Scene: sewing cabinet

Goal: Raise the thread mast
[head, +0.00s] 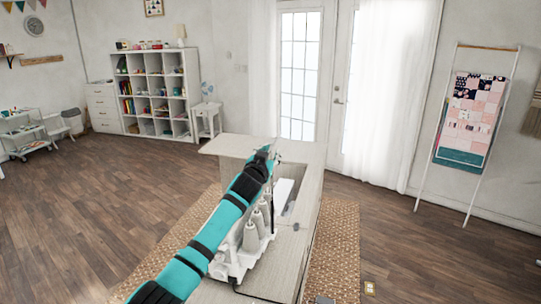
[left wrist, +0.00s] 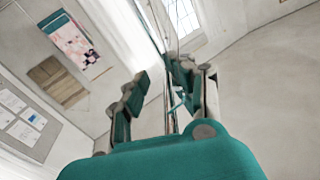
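The white sewing machine (head: 232,258) stands on the cabinet, with pale thread cones (head: 250,236) on its near side. My left arm crosses in front of it and hides part of it. The thread mast is a thin upright rod (head: 272,190) beside the cones. My left gripper (head: 268,154) is at its upper end. In the left wrist view the mast (left wrist: 154,32) runs down between the two fingers of the left gripper (left wrist: 158,95). The fingers are apart, and the rod looks nearer the right finger. Contact is not clear. My right gripper is not in view.
The pale cabinet top (head: 310,158) extends behind the machine, with an open recess (head: 290,205) to the right. A woven rug (head: 343,235) lies under the cabinet. A quilt ladder (head: 468,120) stands at the right wall, and a cube shelf (head: 155,92) at the back left.

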